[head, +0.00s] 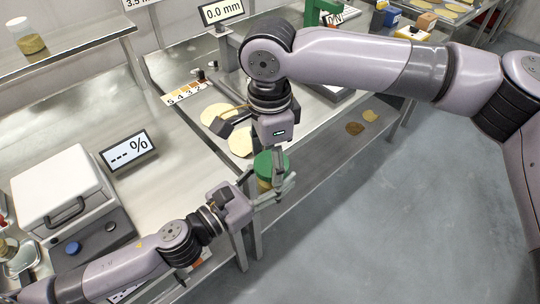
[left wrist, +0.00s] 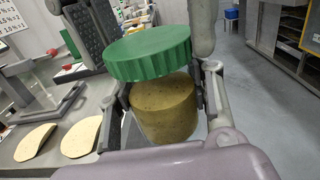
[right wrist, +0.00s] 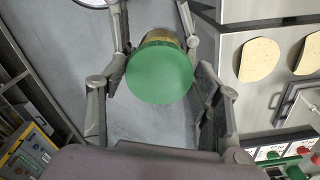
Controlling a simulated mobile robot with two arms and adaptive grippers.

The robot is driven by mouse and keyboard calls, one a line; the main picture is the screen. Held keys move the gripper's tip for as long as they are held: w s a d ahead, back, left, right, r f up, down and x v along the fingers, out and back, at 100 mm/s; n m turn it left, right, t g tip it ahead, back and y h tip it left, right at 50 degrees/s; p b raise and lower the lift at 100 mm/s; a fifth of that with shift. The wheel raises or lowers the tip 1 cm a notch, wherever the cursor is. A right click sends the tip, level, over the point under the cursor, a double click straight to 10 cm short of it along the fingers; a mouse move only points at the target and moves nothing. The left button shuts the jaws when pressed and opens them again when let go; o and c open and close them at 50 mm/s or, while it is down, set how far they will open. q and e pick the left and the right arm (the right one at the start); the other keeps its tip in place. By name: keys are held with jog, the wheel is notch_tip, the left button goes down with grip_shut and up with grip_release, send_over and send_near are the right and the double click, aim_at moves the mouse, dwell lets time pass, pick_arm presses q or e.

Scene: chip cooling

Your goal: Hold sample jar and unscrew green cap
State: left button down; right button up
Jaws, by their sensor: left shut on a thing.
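The sample jar (left wrist: 165,108) with yellow-brown contents is held between the fingers of my left gripper (head: 272,192), out past the bench edge. The green cap (head: 271,165) sits over the jar's top; it also shows in the left wrist view (left wrist: 150,54), wider than the jar. I cannot tell whether its thread is engaged. My right gripper (right wrist: 163,88) points down from above, with its open fingers on either side of the green cap (right wrist: 160,73). A gap shows between the cap and the right-hand finger. In the head view, the right gripper's fingers partly hide the cap.
A white device with a handle (head: 62,196) and a "--- %" display (head: 128,151) stand on the left bench. Round chips (head: 218,117) lie on the bench behind the grippers. A covered jar (head: 27,36) stands on the back shelf. Open floor (head: 400,220) lies to the right.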

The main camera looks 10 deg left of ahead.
jog(key=c, duration=0.7)
jog(key=n, duration=0.6)
jog(key=shift+n, duration=0.4)
jog(key=shift+c, duration=0.2)
jog(key=n, duration=0.5)
jog(key=shift+d+n, duration=0.15)
jog(key=shift+n, duration=0.25)
jog(key=n, duration=0.3)
jog(key=shift+n, duration=0.4)
jog(key=n, duration=0.3)
jog(key=shift+d+n, duration=0.1)
jog(key=shift+n, duration=0.3)
jog(key=n, duration=0.3)
jog(key=shift+w+r+n, duration=0.1)
jog(key=shift+n, duration=0.3)
jog(key=n, duration=0.3)
jog(key=shift+n, duration=0.4)
jog(key=n, duration=0.4)
jog(key=shift+w, duration=0.1)
jog(key=n, duration=0.3)
jog(key=shift+n, duration=0.3)
jog(key=n, duration=0.3)
jog(key=shift+w+n, duration=0.1)
jog(key=shift+n, duration=0.3)
jog(key=n, duration=0.9)
jog(key=shift+r+n, duration=0.1)
jog(key=shift+n, duration=0.3)
jog(key=n, duration=0.5)
jog(key=shift+a, duration=0.2)
